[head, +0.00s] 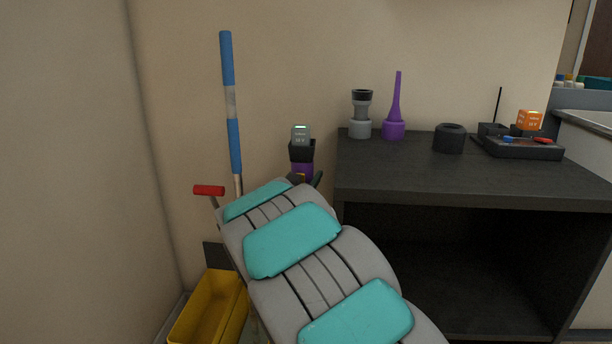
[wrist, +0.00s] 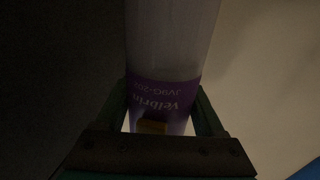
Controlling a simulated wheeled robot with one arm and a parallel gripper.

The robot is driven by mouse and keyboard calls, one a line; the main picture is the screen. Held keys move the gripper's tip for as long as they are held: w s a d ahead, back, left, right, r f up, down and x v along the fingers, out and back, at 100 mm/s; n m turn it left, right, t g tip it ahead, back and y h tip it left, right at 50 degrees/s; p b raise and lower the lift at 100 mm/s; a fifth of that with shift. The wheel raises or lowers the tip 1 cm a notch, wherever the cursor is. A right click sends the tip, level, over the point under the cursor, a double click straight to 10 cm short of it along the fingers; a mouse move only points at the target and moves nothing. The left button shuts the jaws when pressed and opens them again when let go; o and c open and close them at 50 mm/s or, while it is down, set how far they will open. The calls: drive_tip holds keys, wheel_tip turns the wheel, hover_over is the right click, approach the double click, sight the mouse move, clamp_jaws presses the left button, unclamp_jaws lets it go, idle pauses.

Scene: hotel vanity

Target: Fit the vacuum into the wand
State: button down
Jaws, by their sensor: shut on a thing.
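The vacuum (head: 302,165) shows beyond my arm in the head view, with a grey block on top, a dark body and a purple part below. Its lower part is hidden by my arm. In the wrist view, a pale, see-through cylinder with a purple "Velbrin" label (wrist: 165,96) fills the space between my fingers. My gripper (wrist: 163,112) is shut on this body; its fingers lie along both sides. In the head view the gripper is mostly hidden behind my arm. I cannot make out the wand for certain in either view.
A blue and grey pole (head: 231,110) stands by the wall, left of the vacuum. A yellow bucket (head: 205,308) is at lower left. The dark cabinet (head: 420,172) bears a grey nozzle (head: 360,128), a purple nozzle (head: 395,127), a black ring (head: 450,138) and a black tray (head: 525,150).

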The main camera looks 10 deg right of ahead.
drive_tip(key=shift+f, duration=0.7)
drive_tip(key=shift+c, duration=1.3)
unclamp_jaws()
drive_tip(key=shift+o, duration=1.3)
drive_tip(key=shift+r, duration=0.15)
drive_tip(key=shift+r, duration=0.1)
drive_tip(key=shift+s+a, duration=0.15)
drive_tip(key=shift+s, duration=0.1)
drive_tip(key=v, duration=0.7)
drive_tip(key=shift+s, duration=0.1)
